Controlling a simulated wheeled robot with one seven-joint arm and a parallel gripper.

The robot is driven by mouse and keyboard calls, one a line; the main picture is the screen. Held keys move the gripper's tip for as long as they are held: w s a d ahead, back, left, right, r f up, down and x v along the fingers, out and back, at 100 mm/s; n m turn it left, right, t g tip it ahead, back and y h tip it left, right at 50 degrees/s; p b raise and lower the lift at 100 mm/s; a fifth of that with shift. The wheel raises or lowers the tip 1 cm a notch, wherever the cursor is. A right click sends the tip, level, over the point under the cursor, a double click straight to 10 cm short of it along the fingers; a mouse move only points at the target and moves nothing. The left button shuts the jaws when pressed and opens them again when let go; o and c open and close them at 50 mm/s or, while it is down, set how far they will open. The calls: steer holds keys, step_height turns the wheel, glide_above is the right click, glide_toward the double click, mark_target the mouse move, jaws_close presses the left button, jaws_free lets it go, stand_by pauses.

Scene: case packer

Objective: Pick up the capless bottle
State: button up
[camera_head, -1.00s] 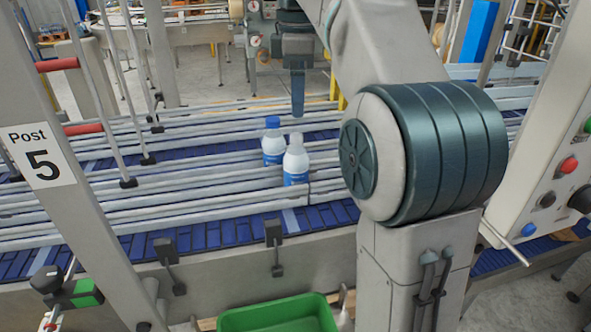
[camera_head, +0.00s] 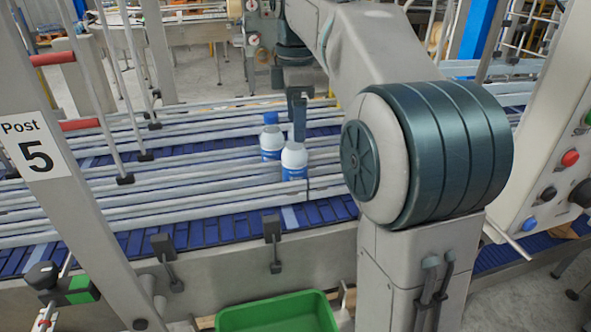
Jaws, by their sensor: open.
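The capless bottle (camera_head: 293,162) is white with a blue label and stands upright between the conveyor's rails. A similar bottle with a blue cap (camera_head: 270,142) stands just behind it to the left. My gripper (camera_head: 299,132) points down at the capless bottle's top, its dark fingers overlapping the neck in this view. The gripper is open. The bottle's neck is largely hidden, and I cannot tell whether the fingers are around it or touch it.
Long grey guide rails (camera_head: 190,165) run along both sides of the bottles above the blue conveyor belt (camera_head: 200,237). A green crate (camera_head: 275,318) stands below the front edge. A post marked 5 (camera_head: 38,148) rises at left, and a control box (camera_head: 560,150) stands at right.

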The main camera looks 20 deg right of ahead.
mark_target(295, 166)
steer(key=shift+a+f+p, duration=0.15)
steer(key=shift+f+p, duration=0.3)
steer(key=shift+f, duration=2.2)
steer(key=c, duration=1.4)
steer(key=shift+c, duration=0.9)
steer(key=shift+r, duration=0.15)
